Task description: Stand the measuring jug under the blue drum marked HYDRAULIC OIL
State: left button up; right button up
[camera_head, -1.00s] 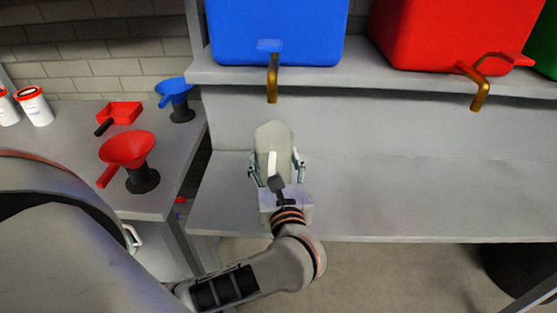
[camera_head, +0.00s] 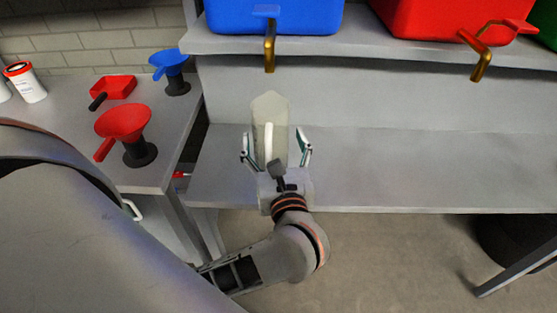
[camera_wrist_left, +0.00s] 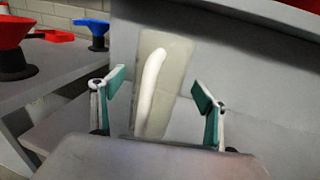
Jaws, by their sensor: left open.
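The measuring jug (camera_head: 270,112) is pale and translucent with a white handle. It stands upright on the lower shelf (camera_head: 380,170), below the brass tap (camera_head: 270,50) of the blue drum (camera_head: 300,17). The drum's marking is out of view. My left gripper (camera_head: 277,148) is open, its fingers spread on either side of the jug and apart from it. In the left wrist view the jug (camera_wrist_left: 178,75) shows between the green finger pads of my left gripper (camera_wrist_left: 160,92), with gaps on both sides. My right gripper is not in view.
A red drum (camera_head: 440,15) with a brass tap stands right of the blue one. On the left bench are a red funnel (camera_head: 123,122), a blue funnel (camera_head: 170,62), a red tray (camera_head: 118,87) and a white tub (camera_head: 25,82). The lower shelf is clear right of the jug.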

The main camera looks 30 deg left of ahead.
pick_arm(q)
jog(key=v, duration=0.8)
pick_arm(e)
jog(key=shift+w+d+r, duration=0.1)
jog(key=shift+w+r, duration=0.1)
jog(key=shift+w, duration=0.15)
pick_arm(q)
jog(key=shift+s+d, duration=0.1)
jog(key=shift+d, duration=0.05)
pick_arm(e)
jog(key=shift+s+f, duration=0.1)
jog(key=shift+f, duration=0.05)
